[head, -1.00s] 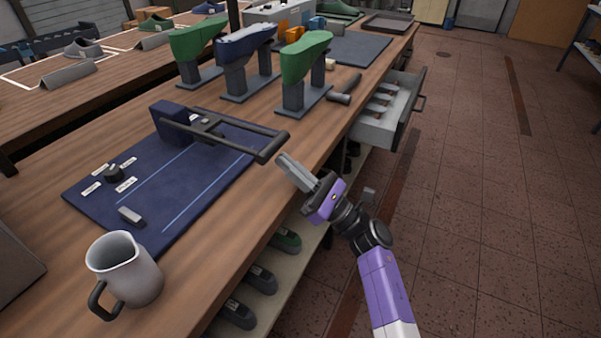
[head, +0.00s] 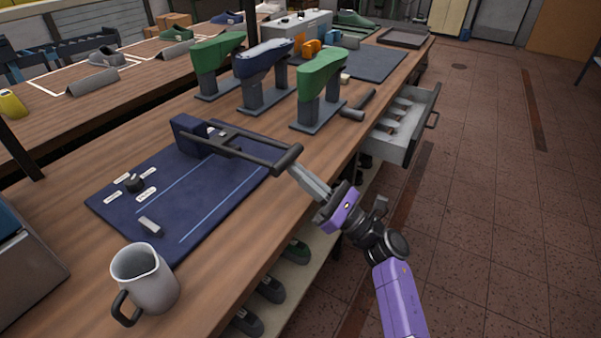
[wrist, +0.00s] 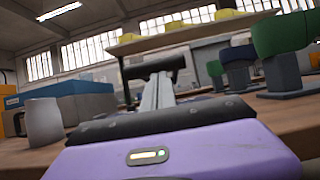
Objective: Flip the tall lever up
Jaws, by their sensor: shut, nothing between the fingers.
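The tall lever (head: 247,148) is a dark frame with a thick crossbar handle. It leans out low, nearly level, from a blue block (head: 190,133) on the blue panel (head: 190,197), with its handle toward the bench's front edge. My gripper (head: 300,175) is shut and empty, its fingertips close to the handle's underside or near face; I cannot tell whether they touch. In the wrist view the dark handle (wrist: 155,66) crosses just beyond my shut grey fingers (wrist: 158,92).
A small grey lever (head: 150,226) and a black knob (head: 134,184) sit on the panel. A grey jug (head: 147,283) stands at the near left. Shoe lasts on stands (head: 319,80), a hammer (head: 358,106) and an open drawer (head: 408,122) lie beyond the lever.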

